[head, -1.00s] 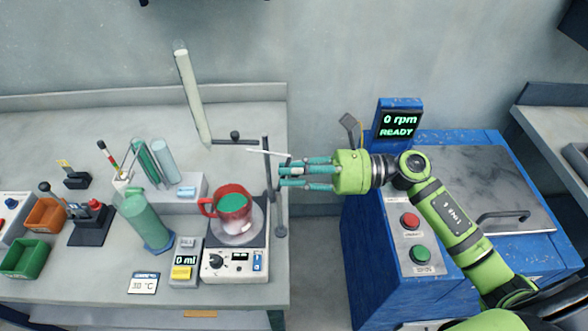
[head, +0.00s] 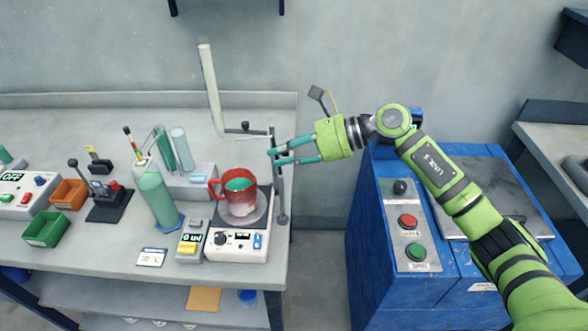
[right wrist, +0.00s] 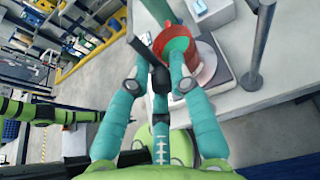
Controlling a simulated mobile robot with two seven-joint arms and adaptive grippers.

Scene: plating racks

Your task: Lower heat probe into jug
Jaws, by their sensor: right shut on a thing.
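The red jug (head: 225,200) holds green liquid (head: 238,184) and stands on the hotplate stirrer (head: 238,244) at the bench's right end. It also shows in the right wrist view (right wrist: 190,60). A dark upright stand rod (head: 281,190) rises beside the stirrer. My right gripper (head: 271,152) is at the rod's upper part, above and right of the jug. In the wrist view its teal fingers close around a dark piece (right wrist: 161,82), apparently the heat probe's holder. A thin pale line left of the fingertips may be the probe; its tip is unclear. My left gripper is out of view.
A tall pale tube (head: 211,90) leans behind the stirrer. A green cylinder (head: 158,195), a small meter (head: 190,241) and orange (head: 69,194) and green (head: 46,229) bins stand left. A blue machine (head: 375,245) stands right, across a gap.

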